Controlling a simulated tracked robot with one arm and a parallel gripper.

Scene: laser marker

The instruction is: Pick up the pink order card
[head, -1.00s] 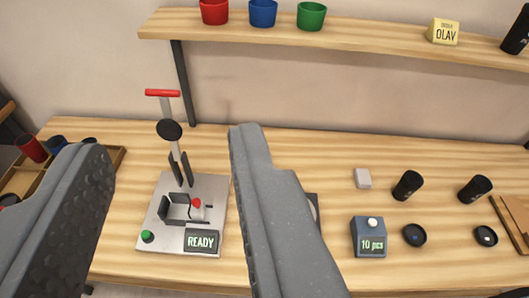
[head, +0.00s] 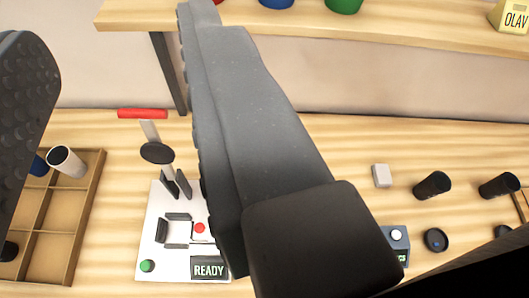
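I see no pink order card in the head view. A yellow card block (head: 510,18) marked "OLAV" stands on the shelf at the upper right, cut by the frame edge. My gripper (head: 108,30) is open, with its two grey fingers wide apart and nothing between them. The fingers hang in front of the wall and bench, and the right one covers part of the marking machine and the shelf.
The white marking machine (head: 155,215) with a red lever and "READY" display stands on the bench (head: 330,150). A compartment tray (head: 75,230) is at left. Two black cups (head: 432,185) and a grey counter box (head: 396,241) are at right. Coloured cups stand on the shelf (head: 420,30).

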